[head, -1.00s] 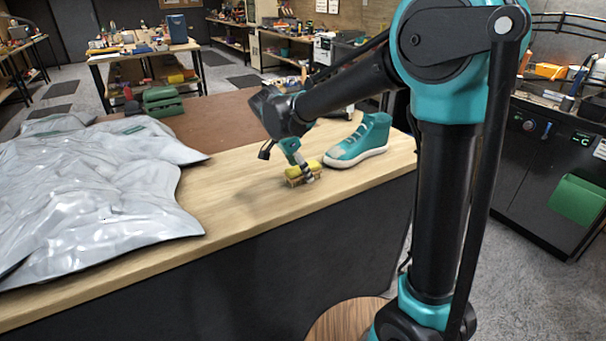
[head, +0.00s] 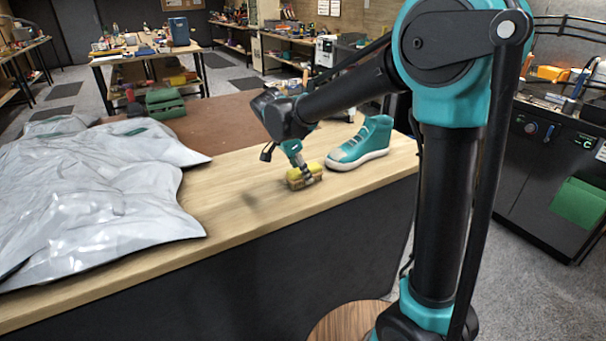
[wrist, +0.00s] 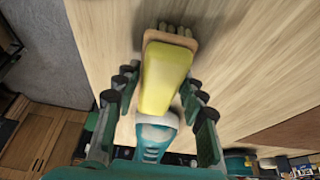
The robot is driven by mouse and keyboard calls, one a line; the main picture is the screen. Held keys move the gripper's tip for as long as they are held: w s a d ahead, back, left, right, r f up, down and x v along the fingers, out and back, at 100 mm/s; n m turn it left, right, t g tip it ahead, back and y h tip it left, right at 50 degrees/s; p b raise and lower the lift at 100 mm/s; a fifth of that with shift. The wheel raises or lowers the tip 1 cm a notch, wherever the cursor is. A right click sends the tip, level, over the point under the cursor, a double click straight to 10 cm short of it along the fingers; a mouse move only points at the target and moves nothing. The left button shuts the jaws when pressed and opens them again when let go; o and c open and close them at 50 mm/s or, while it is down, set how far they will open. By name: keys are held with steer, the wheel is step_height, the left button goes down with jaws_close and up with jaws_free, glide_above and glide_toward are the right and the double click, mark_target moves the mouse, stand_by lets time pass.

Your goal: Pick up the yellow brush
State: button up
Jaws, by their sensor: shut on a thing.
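The yellow brush (head: 296,184) has a yellow top on a tan base and sits near the front edge of the wooden table. In the wrist view the brush (wrist: 166,75) lies between the two fingers, with its bristles at the far end. My gripper (head: 306,173) is shut on it from above; it also shows in the wrist view (wrist: 159,86). Whether the bristles touch the table I cannot tell. The teal sneaker (head: 362,143) with a white sole stands just right of the brush. Its teal and white part shows below the brush in the wrist view (wrist: 154,138).
A crumpled silvery sheet (head: 90,190) covers the left of the wooden table (head: 235,215). A green case (head: 165,103) stands at the back on a brown surface. The table between sheet and brush is clear. A workbench (head: 545,170) stands at the right.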

step_height(320, 180, up, 20)
steer(key=shift+r, duration=0.2)
stand_by(0.4)
